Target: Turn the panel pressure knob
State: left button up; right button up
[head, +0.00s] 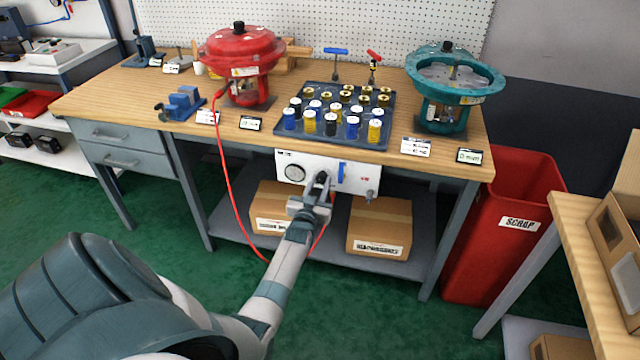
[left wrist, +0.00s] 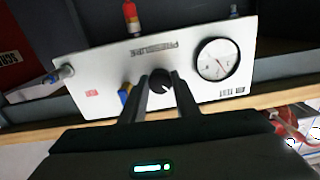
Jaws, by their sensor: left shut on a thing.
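The white pressure panel (head: 352,178) hangs under the front edge of the workbench. It carries a round gauge (head: 295,173), a blue lever (head: 341,172) and a black pressure knob. In the left wrist view the panel appears upside down, with the knob (left wrist: 160,80) in its middle and the gauge (left wrist: 217,59) to the right. My left gripper (head: 319,187) reaches the panel from the front. Its two fingers stand on either side of the knob and are shut on it. In the head view the gripper covers part of the knob. My right gripper is not in view.
The workbench (head: 120,88) holds a red actuator (head: 240,55), a teal actuator (head: 450,85) and a dark tray of cylinders. A red hose (head: 226,170) hangs left of my forearm. Two cardboard boxes (head: 380,228) sit on the lower shelf. A red scrap bin (head: 500,230) stands right.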

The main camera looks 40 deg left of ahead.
pick_arm(q)
jog(key=shift+m, duration=0.8)
jog(key=o, duration=1)
jog(key=shift+o, duration=0.2)
jog(key=shift+s, duration=0.1)
jog(key=v, duration=1.7)
jog(key=shift+s+d, duration=0.1)
